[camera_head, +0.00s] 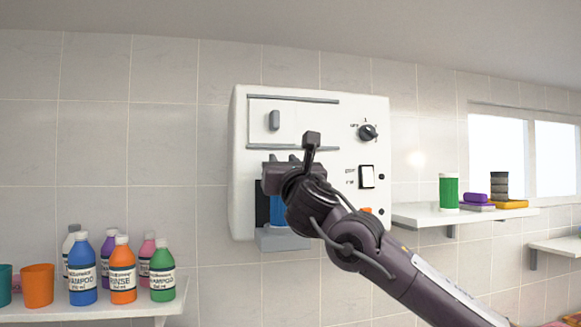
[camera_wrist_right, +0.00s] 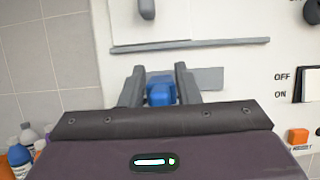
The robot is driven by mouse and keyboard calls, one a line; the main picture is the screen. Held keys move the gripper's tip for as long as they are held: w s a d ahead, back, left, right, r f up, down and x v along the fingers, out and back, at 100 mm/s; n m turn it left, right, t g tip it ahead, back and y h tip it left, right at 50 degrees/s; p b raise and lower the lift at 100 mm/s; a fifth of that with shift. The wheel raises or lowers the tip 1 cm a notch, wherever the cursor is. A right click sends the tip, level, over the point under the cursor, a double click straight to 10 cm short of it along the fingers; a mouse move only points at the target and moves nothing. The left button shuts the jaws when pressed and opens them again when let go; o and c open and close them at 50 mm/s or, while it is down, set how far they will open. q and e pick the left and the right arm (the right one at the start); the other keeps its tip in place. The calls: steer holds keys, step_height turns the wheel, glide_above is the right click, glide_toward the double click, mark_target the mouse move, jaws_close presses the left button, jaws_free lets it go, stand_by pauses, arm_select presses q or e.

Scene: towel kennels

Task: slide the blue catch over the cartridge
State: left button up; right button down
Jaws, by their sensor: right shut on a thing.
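A white wall unit (camera_head: 340,112) hangs on the tiled wall. My right gripper (camera_head: 277,172) is at its lower left front. In the right wrist view, my right gripper (camera_wrist_right: 160,86) is shut on the blue catch (camera_wrist_right: 160,92), which sits between the two fingers. A grey strip (camera_wrist_right: 208,78) shows on the panel just right of the fingers. Below the gripper in the head view, a blue part, seemingly the cartridge (camera_head: 278,210), stands in a dark bay above a grey ledge (camera_head: 283,240). My wrist partly covers it. The left gripper is not in view.
The unit also has a grey-railed door with a handle (camera_head: 274,120), a black knob (camera_head: 367,132), a white rocker switch (camera_head: 367,177) and an orange button (camera_wrist_right: 298,136). Shampoo bottles (camera_head: 122,275) stand on a lower left shelf. A right shelf (camera_head: 425,215) holds a green canister (camera_head: 449,191).

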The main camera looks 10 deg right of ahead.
steer(key=c, duration=1.4)
jaws_free()
steer(key=shift+a+f, duration=0.1)
steer(key=shift+a, duration=0.05)
steer(key=shift+o, duration=0.2)
steer(key=shift+a, duration=0.2)
steer(key=shift+d, duration=0.15)
steer(key=b+v, duration=0.4)
steer(key=v, duration=0.3)
steer(key=shift+s+b, duration=0.3)
steer(key=shift+b, duration=0.1)
steer(key=shift+f, duration=0.2)
